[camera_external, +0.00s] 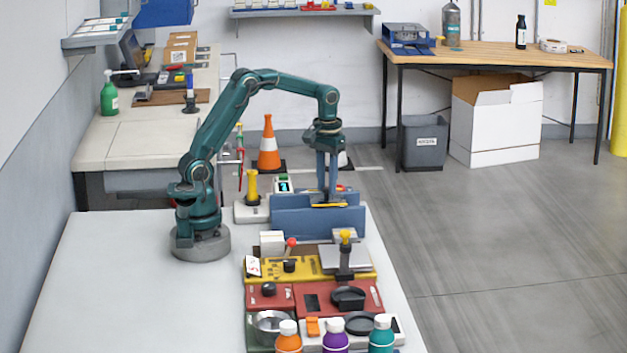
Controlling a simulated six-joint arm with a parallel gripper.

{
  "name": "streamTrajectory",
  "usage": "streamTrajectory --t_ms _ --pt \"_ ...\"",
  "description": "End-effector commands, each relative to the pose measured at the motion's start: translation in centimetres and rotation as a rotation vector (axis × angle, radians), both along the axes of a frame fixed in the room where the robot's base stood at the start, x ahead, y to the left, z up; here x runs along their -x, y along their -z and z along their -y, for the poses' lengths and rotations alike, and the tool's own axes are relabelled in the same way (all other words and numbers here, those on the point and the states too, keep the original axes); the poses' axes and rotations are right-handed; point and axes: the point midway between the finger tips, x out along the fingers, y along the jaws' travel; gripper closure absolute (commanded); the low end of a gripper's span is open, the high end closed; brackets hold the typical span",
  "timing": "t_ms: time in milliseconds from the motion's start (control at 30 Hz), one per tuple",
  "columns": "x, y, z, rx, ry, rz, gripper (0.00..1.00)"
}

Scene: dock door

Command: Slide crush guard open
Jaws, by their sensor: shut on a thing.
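My gripper (328,198) points straight down at the blue-grey box-like fixture (335,222) at the back right of the white table. Its jaws are shut on a part there that I take to be the crush guard, with a yellow strip (328,205) at the fingertips. The front wall of the fixture hides the lower part of the grip. How far the guard is open cannot be told at this size.
A yellow post on a pale base (250,214) stands just left of the fixture. In front are a grey stand with a yellow knob (345,262), yellow and red panels (350,300) and several bottles (335,338). The table's left side is clear.

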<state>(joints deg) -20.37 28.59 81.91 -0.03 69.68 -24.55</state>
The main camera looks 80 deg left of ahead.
Motion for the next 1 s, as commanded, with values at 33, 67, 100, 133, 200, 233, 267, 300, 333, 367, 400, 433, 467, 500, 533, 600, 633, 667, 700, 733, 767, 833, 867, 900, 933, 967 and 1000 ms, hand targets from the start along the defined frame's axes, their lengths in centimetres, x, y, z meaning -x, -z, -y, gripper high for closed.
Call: streamTrajectory --t_ms 33,67,100,133,200,233,267,300,333,367,400,433,467,500,533,600,633,667,700,733,767,833,867,900,933,967,1000 --pt "0.6 -0.3 -0.1 -0.002 -0.004 0.006 1.0" --pt "1.0 -0.3 -0.1 -0.002 -0.004 0.006 1.0" --pt "1.5 -0.3 -0.1 -0.002 -0.004 0.006 1.0" --pt "1.9 -0.3 -0.1 -0.003 -0.004 0.007 1.0" --pt "2.8 -0.3 -0.1 -0.004 -0.004 0.008 1.0" --pt "3.2 -0.3 -0.1 -0.003 -0.005 0.007 1.0" --pt "3.6 -0.3 -0.1 -0.004 -0.005 0.008 1.0" --pt "4.2 -0.3 -0.1 -0.004 -0.005 0.008 1.0" --pt "4.7 -0.2 -0.1 -0.004 -0.004 0.008 1.0" --pt "5.1 -0.2 -0.1 -0.004 -0.005 0.008 1.0" --pt "5.7 -0.2 -0.1 -0.004 -0.005 0.008 1.0" --pt "6.1 -0.2 -0.1 -0.004 -0.005 0.008 1.0" --pt "6.5 -0.2 -0.1 -0.005 -0.005 0.009 1.0" --pt "7.0 -0.2 -0.2 -0.005 -0.005 0.009 1.0" --pt "7.3 -0.2 -0.2 -0.006 -0.005 0.01 1.0" --pt "7.8 -0.2 -0.1 -0.006 -0.004 0.01 1.0" --pt "8.0 -0.2 -0.1 -0.006 -0.003 0.01 1.0" --pt "8.1 -0.2 -0.1 -0.006 -0.003 0.01 1.0" --pt "8.2 -0.2 -0.1 -0.006 -0.002 0.009 1.0" --pt "8.3 -0.1 -0.1 -0.006 -0.002 0.008 1.0" --pt "8.4 -0.1 -0.1 -0.006 -0.001 0.008 1.0" --pt "8.4 -0.1 -0.1 -0.006 -0.001 0.005 1.0" --pt "8.5 -0.1 -0.1 -0.006 -0.001 0.004 1.0" --pt "8.5 -0.1 -0.1 -0.006 0.0 0.002 1.0" --pt "8.5 -0.1 -0.1 -0.006 0.0 0.001 1.0" --pt "8.5 -0.1 -0.1 -0.006 0.0 0.0 1.0" --pt "8.6 -0.1 -0.1 -0.006 0.0 -0.001 1.0"
